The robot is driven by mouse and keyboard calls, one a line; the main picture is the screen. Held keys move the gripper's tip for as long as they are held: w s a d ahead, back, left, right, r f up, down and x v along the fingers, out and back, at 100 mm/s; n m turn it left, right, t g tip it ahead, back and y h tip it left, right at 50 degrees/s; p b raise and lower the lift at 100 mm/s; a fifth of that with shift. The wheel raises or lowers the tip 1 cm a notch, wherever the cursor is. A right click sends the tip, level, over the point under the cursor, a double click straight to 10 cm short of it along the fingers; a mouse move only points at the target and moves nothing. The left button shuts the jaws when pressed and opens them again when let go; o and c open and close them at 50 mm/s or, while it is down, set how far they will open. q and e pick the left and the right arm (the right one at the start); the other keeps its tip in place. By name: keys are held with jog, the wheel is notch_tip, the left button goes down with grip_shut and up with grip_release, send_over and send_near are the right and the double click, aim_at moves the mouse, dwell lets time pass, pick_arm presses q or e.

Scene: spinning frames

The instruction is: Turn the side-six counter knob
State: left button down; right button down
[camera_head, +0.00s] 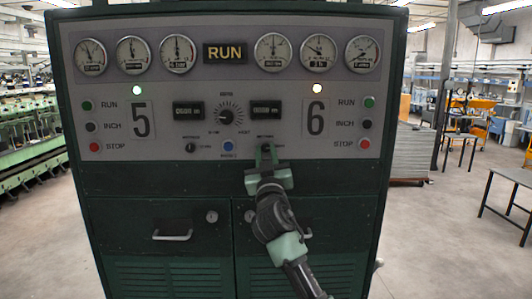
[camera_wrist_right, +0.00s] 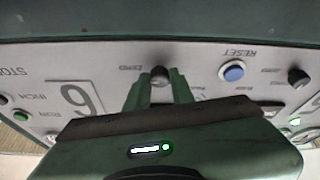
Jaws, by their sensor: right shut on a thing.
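The side-six counter display (camera_head: 267,110) is a small dark window left of the big 6 (camera_head: 316,118) on the grey panel. My right gripper (camera_head: 266,152) is in front of the panel just below that display and hides the knob there in the head view. In the right wrist view, which is upside down, the small dark round knob (camera_wrist_right: 160,76) sits between the two green fingertips of my right gripper (camera_wrist_right: 159,84). The fingers are shut on it. How far the knob is turned cannot be told. My left gripper is not in view.
The matching side-five knob (camera_head: 191,147) is to the left, with the blue reset button (camera_head: 228,146) between. A large dial (camera_head: 231,113) is above. Green cabinet doors with a handle (camera_head: 172,236) are below.

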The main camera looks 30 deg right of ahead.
jog(key=n+y+p, duration=0.2)
jog(key=n+p, duration=0.2)
jog(key=n+y+p, duration=0.2)
jog(key=n+p, duration=0.2)
jog(key=n, duration=0.1)
jog(key=r+n+y+p, duration=0.1)
jog(key=n+y+p, duration=0.1)
jog(key=n+p, duration=0.2)
jog(key=shift+s+d+n+y+p, duration=0.2)
jog(key=shift+d+n+y+p, duration=0.15)
jog(key=shift+n, duration=0.35)
jog(key=shift+n+p, duration=0.4)
jog(key=shift+n, duration=0.1)
jog(key=n+y+p, duration=0.1)
jog(key=n, duration=0.1)
jog(key=shift+n+g, duration=1)
jog(key=shift+n, duration=1)
jog(key=shift+f, duration=0.1)
jog(key=c, duration=1.2)
grip_release()
